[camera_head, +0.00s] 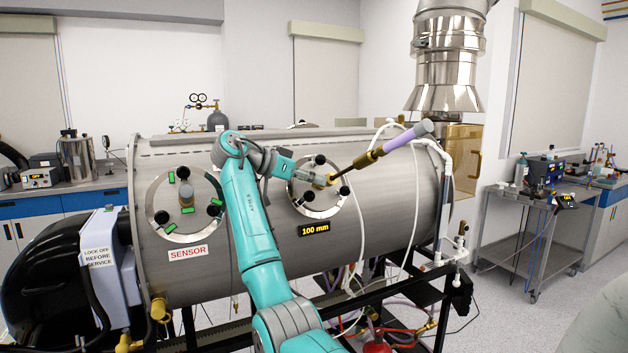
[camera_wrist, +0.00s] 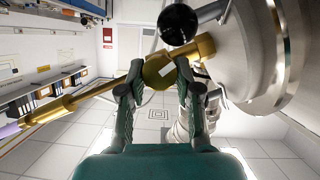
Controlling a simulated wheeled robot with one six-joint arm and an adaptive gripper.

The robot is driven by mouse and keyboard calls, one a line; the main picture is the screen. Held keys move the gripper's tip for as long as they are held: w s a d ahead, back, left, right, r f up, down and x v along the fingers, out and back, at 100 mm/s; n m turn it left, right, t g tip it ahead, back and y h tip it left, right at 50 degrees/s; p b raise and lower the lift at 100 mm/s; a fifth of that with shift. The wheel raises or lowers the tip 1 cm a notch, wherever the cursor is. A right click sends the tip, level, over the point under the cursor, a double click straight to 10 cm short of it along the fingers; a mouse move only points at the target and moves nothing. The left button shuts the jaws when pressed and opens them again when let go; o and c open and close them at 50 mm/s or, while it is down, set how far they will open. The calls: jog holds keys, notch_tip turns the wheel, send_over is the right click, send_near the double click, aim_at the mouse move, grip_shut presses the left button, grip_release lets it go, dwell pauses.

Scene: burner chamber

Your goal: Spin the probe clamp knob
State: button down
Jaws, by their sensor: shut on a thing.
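The probe (camera_head: 384,150) is a long gold and lilac rod that rises to the right from the round 100 mm port (camera_head: 306,204) on the steel chamber. In the wrist view the gold probe shaft (camera_wrist: 87,93) runs to the lower left. The probe clamp knob (camera_wrist: 158,70) is a rounded brass piece on the probe's brass fitting, and it also shows in the head view (camera_head: 332,180). My gripper (camera_wrist: 155,82) has a finger on each side of the knob and is shut on it. The fingers hide part of the knob's lower sides.
Black knobs (camera_head: 320,160) ring the port close to my gripper; one (camera_wrist: 178,22) is just above the brass fitting in the wrist view. A SENSOR port (camera_head: 170,222) is on the left. White hoses (camera_head: 416,195) hang at the right. A cart (camera_head: 522,228) stands farther right.

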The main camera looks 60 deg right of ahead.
jog(key=n+g, duration=0.1)
jog(key=n, duration=0.1)
jog(key=n+g+y, duration=0.1)
jog(key=n+g, duration=0.1)
jog(key=shift+w+d+f, duration=0.1)
jog(key=shift+w, duration=0.1)
jog(key=shift+n, duration=0.4)
dwell(0.3)
jog(key=c, duration=0.8)
grip_release()
notch_tip(320, 180, up, 10)
